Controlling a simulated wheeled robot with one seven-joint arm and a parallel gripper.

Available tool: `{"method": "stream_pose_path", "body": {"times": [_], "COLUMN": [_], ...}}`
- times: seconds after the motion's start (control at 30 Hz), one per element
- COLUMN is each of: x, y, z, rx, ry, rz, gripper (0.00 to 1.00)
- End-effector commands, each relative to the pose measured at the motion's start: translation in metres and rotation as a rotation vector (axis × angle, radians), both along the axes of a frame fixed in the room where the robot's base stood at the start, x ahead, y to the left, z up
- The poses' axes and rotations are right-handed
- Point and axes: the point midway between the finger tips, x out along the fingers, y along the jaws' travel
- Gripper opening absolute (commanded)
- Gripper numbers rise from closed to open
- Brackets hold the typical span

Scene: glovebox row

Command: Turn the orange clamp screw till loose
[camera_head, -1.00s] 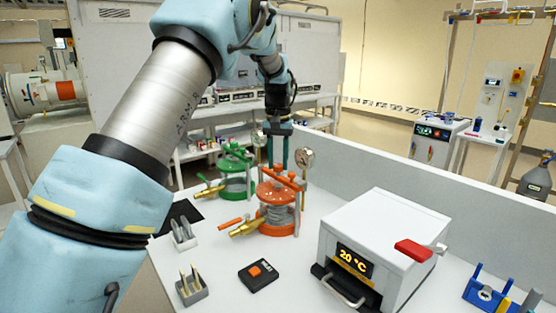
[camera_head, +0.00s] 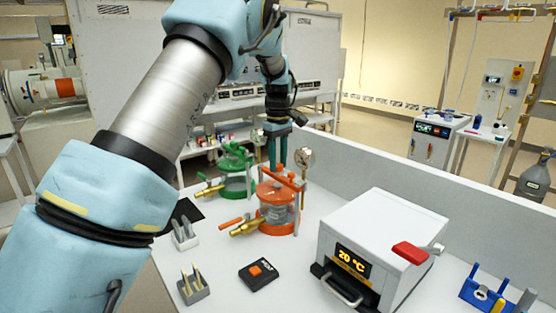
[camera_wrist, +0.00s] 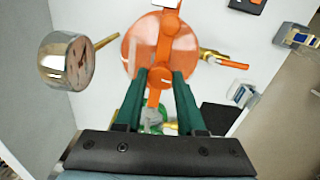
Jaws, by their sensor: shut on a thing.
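The orange vessel (camera_head: 277,218) stands on the bench with an orange clamp bar across its lid. The orange clamp screw (camera_wrist: 157,88) is at the top of it, seen in the wrist view between my two green fingers. My gripper (camera_wrist: 159,72) points down from above and is shut on the screw's orange handle. In the head view my gripper (camera_head: 278,165) reaches the top of the orange vessel from behind. The fingers hide part of the screw, and its thread is not clear to see.
A round gauge (camera_head: 304,158) stands close beside the gripper, also large in the wrist view (camera_wrist: 68,62). A green vessel (camera_head: 236,170) is to the left. A white heater box (camera_head: 380,245) is at right front. A black button box (camera_head: 259,272) lies in front.

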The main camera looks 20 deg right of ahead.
Motion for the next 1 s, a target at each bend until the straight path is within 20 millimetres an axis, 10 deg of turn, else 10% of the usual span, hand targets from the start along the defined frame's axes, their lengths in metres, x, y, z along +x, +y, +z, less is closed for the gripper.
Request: {"method": "stream_pose_path", "body": {"times": [1.0], "x": [0.0007], "y": [-0.001], "z": [0.0008], "rx": [-0.002], "ry": [-0.002], "rz": [0.964], "gripper": [0.0]}}
